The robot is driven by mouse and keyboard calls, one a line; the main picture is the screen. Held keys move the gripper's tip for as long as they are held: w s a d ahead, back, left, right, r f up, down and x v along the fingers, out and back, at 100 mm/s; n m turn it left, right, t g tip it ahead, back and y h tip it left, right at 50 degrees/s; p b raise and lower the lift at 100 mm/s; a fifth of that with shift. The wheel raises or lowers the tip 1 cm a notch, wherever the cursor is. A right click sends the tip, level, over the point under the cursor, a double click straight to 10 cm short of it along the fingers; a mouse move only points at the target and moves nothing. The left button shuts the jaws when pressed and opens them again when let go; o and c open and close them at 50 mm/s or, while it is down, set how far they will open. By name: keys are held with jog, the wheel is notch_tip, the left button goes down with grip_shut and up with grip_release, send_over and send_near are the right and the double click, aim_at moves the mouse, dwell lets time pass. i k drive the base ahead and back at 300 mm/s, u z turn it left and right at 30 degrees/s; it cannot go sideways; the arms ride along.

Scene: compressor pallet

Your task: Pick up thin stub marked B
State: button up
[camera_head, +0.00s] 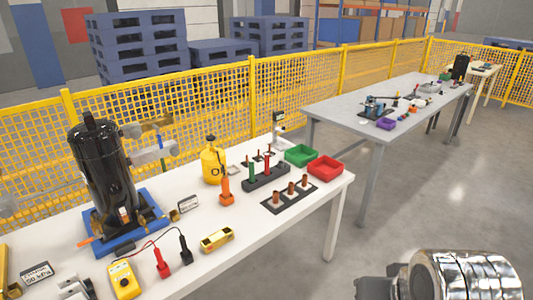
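Several small upright stubs stand on the white table. Thicker copper stubs (291,188) stand on a dark plate near the table's right end. Thinner reddish stubs (258,155) stand on another dark plate farther back, behind a dark rack, and are partly hidden. Letter marks are too small to read, so I cannot tell which stub is B. A shiny ribbed cylinder with a dark part beside it at the lower right belongs to my arm. My gripper's fingers do not show.
A dark rack (267,177) holds green and red upright tools. Green (301,155) and red (325,168) bins, a yellow bottle (213,162), an orange piece (227,192) and a black compressor (101,175) share the table. The floor right of it is clear; a yellow fence runs behind.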

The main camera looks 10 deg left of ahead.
aim_at(245, 163)
jog(key=u, duration=0.2)
jog(key=i, duration=1.25)
jog(key=u, duration=0.4)
